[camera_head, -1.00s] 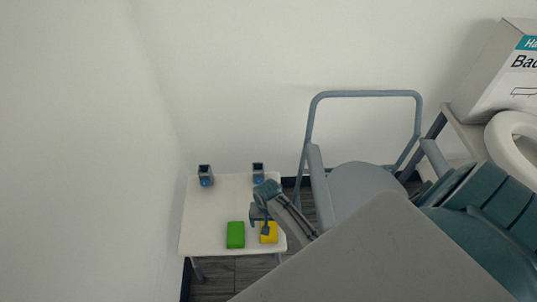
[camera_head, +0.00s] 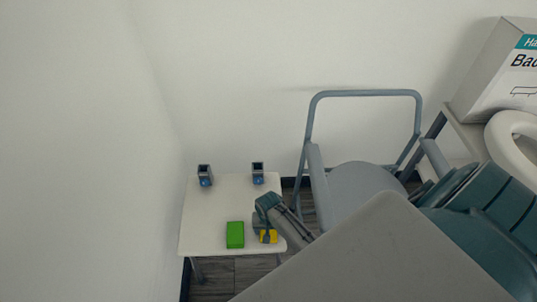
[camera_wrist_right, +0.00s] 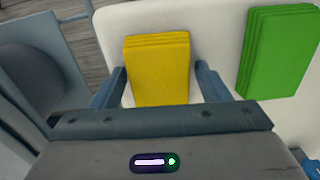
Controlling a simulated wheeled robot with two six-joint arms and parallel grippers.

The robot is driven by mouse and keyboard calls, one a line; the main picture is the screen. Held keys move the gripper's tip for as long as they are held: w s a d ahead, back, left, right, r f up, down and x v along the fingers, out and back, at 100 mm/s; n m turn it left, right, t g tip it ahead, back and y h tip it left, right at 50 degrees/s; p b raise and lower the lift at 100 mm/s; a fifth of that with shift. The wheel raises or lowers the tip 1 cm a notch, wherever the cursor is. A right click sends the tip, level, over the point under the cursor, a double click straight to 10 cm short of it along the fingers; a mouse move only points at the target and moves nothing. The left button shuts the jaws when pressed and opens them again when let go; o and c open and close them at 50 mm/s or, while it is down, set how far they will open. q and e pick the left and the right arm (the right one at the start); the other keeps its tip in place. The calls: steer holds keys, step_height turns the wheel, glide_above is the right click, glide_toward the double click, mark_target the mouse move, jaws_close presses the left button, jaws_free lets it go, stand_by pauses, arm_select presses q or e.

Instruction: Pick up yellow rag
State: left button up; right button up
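The yellow rag (camera_head: 268,237) is a folded stack on the small white table (camera_head: 205,232), partly covered by my right gripper in the head view. In the right wrist view the yellow rag (camera_wrist_right: 160,70) lies between the two spread fingers of my right gripper (camera_wrist_right: 160,80), with a gap visible on the finger sides near the tips. The gripper is open and over the rag. A green rag (camera_head: 235,235) lies just left of the yellow one; it also shows in the right wrist view (camera_wrist_right: 278,50). My left gripper is not in view.
Two small dark holders with blue parts (camera_head: 205,175) (camera_head: 258,173) stand at the table's back. A grey metal-framed chair (camera_head: 358,188) is right of the table. A white box (camera_head: 500,75) is at the far right. The wall bounds the left.

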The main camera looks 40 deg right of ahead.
steer(key=c, duration=0.6)
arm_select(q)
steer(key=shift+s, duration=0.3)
arm_select(e)
steer(key=shift+r, duration=0.55)
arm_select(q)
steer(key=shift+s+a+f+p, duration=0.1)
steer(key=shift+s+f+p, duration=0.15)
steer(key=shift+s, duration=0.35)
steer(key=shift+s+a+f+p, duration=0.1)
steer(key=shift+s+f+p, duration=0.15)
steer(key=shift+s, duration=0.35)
arm_select(e)
step_height(320, 180, up, 9)
steer(key=shift+f, duration=0.1)
steer(key=o, duration=0.3)
steer(key=shift+c, duration=1.3)
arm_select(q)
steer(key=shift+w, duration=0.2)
